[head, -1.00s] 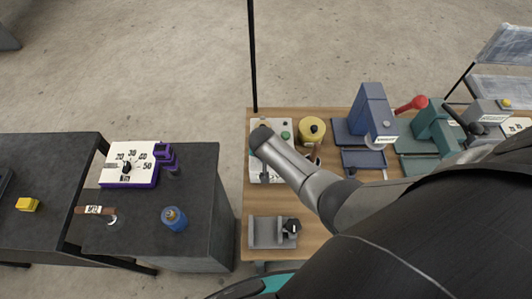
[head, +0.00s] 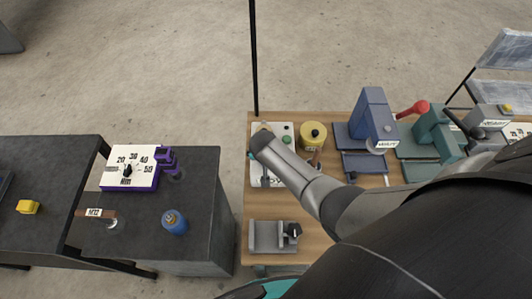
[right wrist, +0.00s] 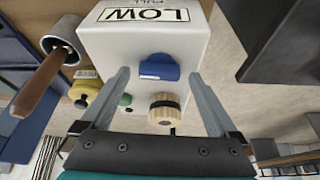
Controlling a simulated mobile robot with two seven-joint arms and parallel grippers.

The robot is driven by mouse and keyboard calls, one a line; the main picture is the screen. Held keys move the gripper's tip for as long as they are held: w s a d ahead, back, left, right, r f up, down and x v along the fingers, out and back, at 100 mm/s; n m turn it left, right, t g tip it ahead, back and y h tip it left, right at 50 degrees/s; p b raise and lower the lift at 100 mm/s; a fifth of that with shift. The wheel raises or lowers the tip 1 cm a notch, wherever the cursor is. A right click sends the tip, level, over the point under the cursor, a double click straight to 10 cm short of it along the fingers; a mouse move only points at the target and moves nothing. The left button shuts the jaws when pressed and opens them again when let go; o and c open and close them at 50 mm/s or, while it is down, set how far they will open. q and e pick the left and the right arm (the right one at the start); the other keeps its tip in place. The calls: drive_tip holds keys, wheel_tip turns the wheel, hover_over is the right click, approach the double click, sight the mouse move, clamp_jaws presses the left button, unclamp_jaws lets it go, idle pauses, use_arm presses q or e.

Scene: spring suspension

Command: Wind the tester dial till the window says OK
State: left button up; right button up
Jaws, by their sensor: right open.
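The tester is a white box (right wrist: 146,36) in the right wrist view. Its window (right wrist: 147,15) reads LOW, upside down in this view. A blue knob (right wrist: 157,67), a ribbed cream knob (right wrist: 164,108) and a green button (right wrist: 124,101) are on its face. I cannot tell for sure which knob is the dial. My right gripper (right wrist: 158,75) is open, with one finger on each side of the blue knob and clear of it. In the head view my right arm covers part of the tester (head: 284,172) on the wooden bench. My left gripper is not in view.
A yellow round item (head: 312,133) stands right beside the tester. A blue press (head: 371,118) and a green machine with a red handle are farther right. A grey vise-like block (head: 267,236) is at the front. A dark bench (head: 200,215) with a white gauge is at left.

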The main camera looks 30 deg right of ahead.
drive_tip(key=shift+v, duration=1.2)
drive_tip(key=v, duration=1.2)
drive_tip(key=shift+r, duration=0.3)
